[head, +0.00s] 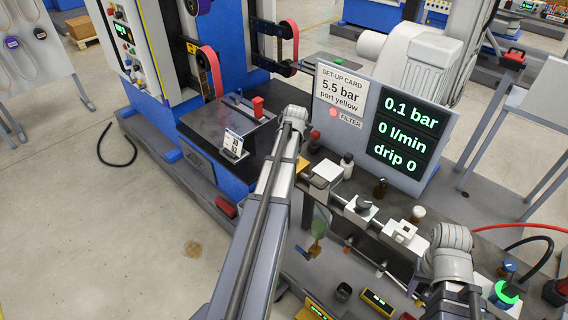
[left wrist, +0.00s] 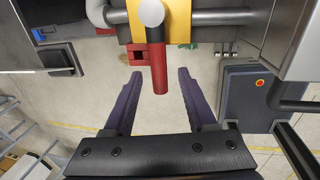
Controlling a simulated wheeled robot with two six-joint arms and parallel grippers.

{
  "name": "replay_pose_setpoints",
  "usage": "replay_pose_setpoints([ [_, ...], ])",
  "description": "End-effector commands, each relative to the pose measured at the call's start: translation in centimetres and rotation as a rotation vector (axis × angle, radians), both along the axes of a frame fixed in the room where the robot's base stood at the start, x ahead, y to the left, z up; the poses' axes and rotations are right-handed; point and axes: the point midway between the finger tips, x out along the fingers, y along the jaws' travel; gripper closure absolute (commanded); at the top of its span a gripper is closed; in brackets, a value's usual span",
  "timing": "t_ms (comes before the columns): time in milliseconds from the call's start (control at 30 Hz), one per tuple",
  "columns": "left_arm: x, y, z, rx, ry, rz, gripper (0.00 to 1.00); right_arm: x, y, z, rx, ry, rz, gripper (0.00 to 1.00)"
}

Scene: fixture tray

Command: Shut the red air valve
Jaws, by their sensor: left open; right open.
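In the left wrist view the red air valve's lever (left wrist: 159,65) points from a pale round cap toward my gripper. It lies across the grey pipe (left wrist: 225,17), in front of a yellow block (left wrist: 178,28). My left gripper (left wrist: 157,75) is open, with a dark finger on each side of the lever's end. Gaps show on both sides, so neither finger appears to touch it. In the head view my left arm hides this gripper and I cannot make out the lever. My right gripper (head: 418,288) is low at the right, partly hidden by my arm, open and apart from the valve.
A display panel (head: 407,130) reads 0.1 bar, 0 l/min, drip 0. A set-up card (head: 340,88) says 5.5 bar, port yellow. White fittings (head: 360,207) line the pipe between my arms. A red hose (head: 520,226) and black hose lie at the right. Open floor is at the left.

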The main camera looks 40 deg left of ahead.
Motion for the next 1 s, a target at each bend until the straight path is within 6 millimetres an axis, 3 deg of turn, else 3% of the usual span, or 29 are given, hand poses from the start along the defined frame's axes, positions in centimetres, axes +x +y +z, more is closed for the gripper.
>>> replay_pose_setpoints([
  [300, -0.1, -0.8, 4.5, 0.000, 0.000, -0.001, 0.43, 0.0, 0.0, 4.5, 0.000, 0.000, 0.000, 0.50],
  [500, -0.1, -1.3, 6.5, -0.001, 0.000, 0.000, 0.43, 0.0, 0.0, 6.5, 0.000, 0.000, 0.000, 0.50],
  [1000, -0.1, -1.4, 6.7, -0.001, 0.000, 0.000, 0.43, 0.0, 0.0, 6.7, 0.000, 0.000, 0.000, 0.50],
])
